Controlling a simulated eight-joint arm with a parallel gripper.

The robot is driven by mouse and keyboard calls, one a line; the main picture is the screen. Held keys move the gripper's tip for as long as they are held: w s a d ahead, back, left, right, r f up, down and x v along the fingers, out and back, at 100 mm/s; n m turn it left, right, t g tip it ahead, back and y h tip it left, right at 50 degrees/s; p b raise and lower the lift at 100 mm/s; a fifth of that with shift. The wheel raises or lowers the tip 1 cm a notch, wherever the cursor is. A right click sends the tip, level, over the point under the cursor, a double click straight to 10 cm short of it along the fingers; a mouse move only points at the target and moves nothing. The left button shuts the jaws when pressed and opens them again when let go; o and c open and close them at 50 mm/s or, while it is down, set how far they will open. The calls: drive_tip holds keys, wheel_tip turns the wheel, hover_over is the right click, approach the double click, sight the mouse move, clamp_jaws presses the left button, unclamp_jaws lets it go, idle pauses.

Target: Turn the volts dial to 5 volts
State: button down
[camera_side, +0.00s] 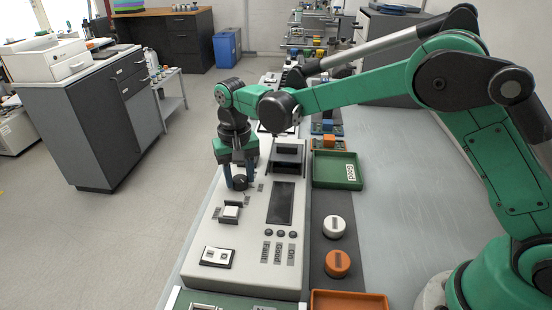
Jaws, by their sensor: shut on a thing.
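The volts dial (240,182) is a small dark round knob near the left edge of a light grey control panel (229,267). My gripper (240,180) points down over it, with its blue fingers on either side of the dial and shut on it. The fingers partly cover the dial, so its pointer and the volt marks around it cannot be read.
To the right are a green tray (358,183), a white puck (334,226) and an orange puck (337,263).

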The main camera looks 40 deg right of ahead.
sight(239, 179)
drive_tip(key=n, duration=0.5)
drive_tip(key=shift+n, duration=0.3)
drive_tip(key=n, duration=1)
drive_tip(key=shift+n, duration=2.7)
drive_tip(key=shift+c, duration=2.1)
unclamp_jaws()
drive_tip(key=shift+r, duration=0.1)
drive_tip(key=shift+r, duration=2.75)
